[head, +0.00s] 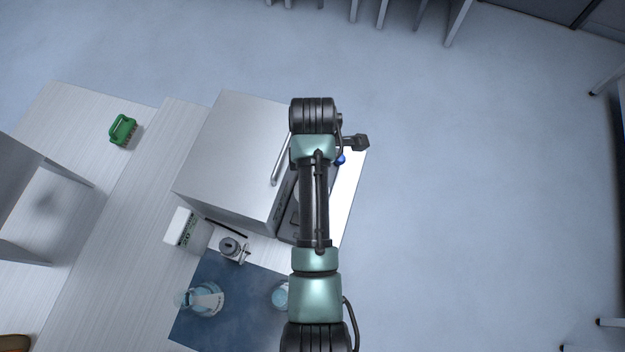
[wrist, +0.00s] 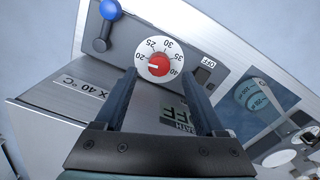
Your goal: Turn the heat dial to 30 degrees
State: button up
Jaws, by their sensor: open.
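The heat dial (wrist: 151,46) is a white disc with a red knob (wrist: 158,66) on the appliance's grey front panel, marked 20, 25, 30, 35 and 40. A small pale mark on the knob seems to face the 20 side. My gripper (wrist: 160,72) is open, with one dark finger at each side of the dial's lower part. The red knob lies between the fingertips in the picture; I cannot tell any contact. In the head view my arm hides the dial, and the gripper's fingers do not show.
The grey box appliance (head: 235,150) stands on a pale table. A blue-ended lever (wrist: 109,10) is left of the dial, an OFF-labelled switch (wrist: 203,72) right.

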jog(key=shift+f, duration=2.05)
jog(key=shift+c, duration=0.2)
grip_shut()
